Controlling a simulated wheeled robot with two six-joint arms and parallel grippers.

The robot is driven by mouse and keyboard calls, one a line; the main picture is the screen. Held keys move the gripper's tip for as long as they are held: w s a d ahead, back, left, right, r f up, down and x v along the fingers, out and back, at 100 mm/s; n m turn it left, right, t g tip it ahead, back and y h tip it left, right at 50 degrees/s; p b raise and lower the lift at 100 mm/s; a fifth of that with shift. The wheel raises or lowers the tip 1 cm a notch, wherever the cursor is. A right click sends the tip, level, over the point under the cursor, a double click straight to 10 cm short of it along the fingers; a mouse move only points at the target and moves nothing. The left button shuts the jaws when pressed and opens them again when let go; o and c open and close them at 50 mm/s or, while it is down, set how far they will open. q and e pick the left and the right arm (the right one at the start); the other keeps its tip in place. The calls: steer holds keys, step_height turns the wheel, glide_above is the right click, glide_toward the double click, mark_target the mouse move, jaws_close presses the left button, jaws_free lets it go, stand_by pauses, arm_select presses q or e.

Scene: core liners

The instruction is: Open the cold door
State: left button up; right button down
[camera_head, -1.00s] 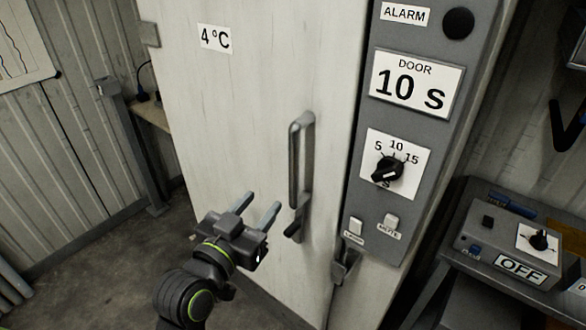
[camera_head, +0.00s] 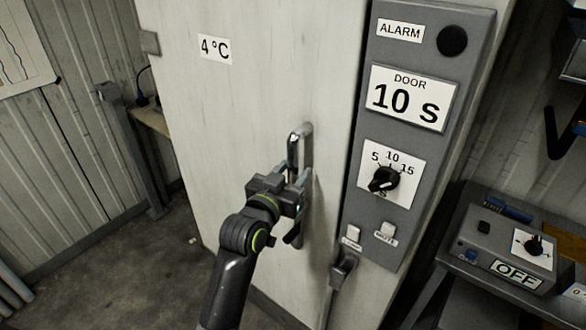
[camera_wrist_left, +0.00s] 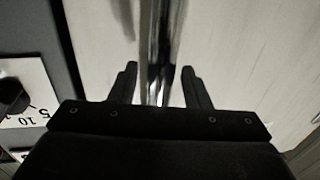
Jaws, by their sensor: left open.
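The cold door (camera_head: 255,110) is a pale upright panel with a "4°C" label, and it looks shut. Its vertical metal handle (camera_head: 300,142) is on the door's right side. My left gripper (camera_head: 303,180) is at the handle and covers its middle part in the head view. In the left wrist view the handle (camera_wrist_left: 160,50) runs between the two open fingers (camera_wrist_left: 160,82), with a gap visible on each side. The handle's lower end shows below the gripper. My right gripper is not seen.
A grey control panel (camera_head: 408,205) right of the handle carries an alarm, a "DOOR 10 S" label, a dial (camera_head: 384,180) and two white switches. A lever-like latch (camera_head: 342,268) hangs below it. A box marked OFF (camera_head: 515,268) sits on a bench at right.

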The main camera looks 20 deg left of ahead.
arm_select(q)
steer(key=shift+w, duration=0.2)
jaws_close()
steer(key=shift+s, duration=0.1)
